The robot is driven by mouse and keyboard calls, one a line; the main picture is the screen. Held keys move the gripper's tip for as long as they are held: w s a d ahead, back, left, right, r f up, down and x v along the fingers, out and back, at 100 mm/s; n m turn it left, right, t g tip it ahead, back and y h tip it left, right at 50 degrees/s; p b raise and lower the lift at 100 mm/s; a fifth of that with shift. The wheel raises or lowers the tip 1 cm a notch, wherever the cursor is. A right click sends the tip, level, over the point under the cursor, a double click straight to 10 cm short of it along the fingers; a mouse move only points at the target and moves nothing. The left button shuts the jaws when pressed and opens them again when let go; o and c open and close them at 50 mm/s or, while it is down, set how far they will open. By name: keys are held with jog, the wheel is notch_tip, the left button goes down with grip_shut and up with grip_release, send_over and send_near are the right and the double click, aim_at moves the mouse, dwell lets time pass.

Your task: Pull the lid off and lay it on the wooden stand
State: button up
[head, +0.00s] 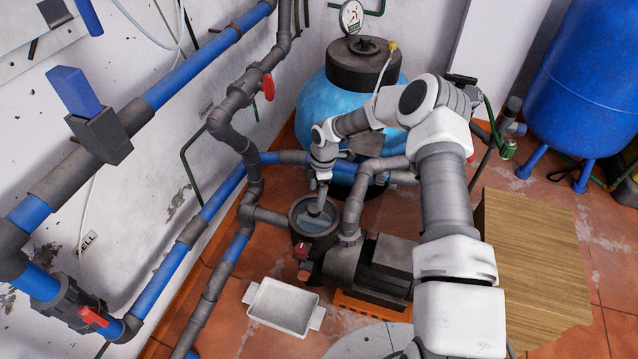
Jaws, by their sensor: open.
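The round lid (313,222) looks greyish and clear and sits on top of the dark strainer pot (316,246) of the pump, near the middle of the picture. My gripper (319,203) points down right at the lid from above. It is open; its fingertips are small here, and I cannot tell whether they touch the lid or straddle a knob on it. The wooden stand (525,270) is a light brown block at the right, with a bare top. My own arm hides part of its left side.
A white tray (284,306) with handles lies on the tiled floor in front of the pump. The pump motor (375,268) and grey pipes crowd the pot. A light blue tank (335,115) stands behind, a dark blue tank (590,85) at right. Blue pipes run along the left wall.

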aim_at(314, 208)
jog(key=f, duration=0.2)
jog(key=f+b, duration=0.1)
jog(key=f, duration=0.2)
jog(key=a+f, duration=0.1)
jog(key=f, duration=0.1)
jog(key=shift+s+f+b, duration=0.1)
jog(key=shift+f+b, duration=0.2)
jog(key=shift+b, duration=0.1)
jog(key=shift+r, duration=0.1)
grip_shut()
dwell(0.3)
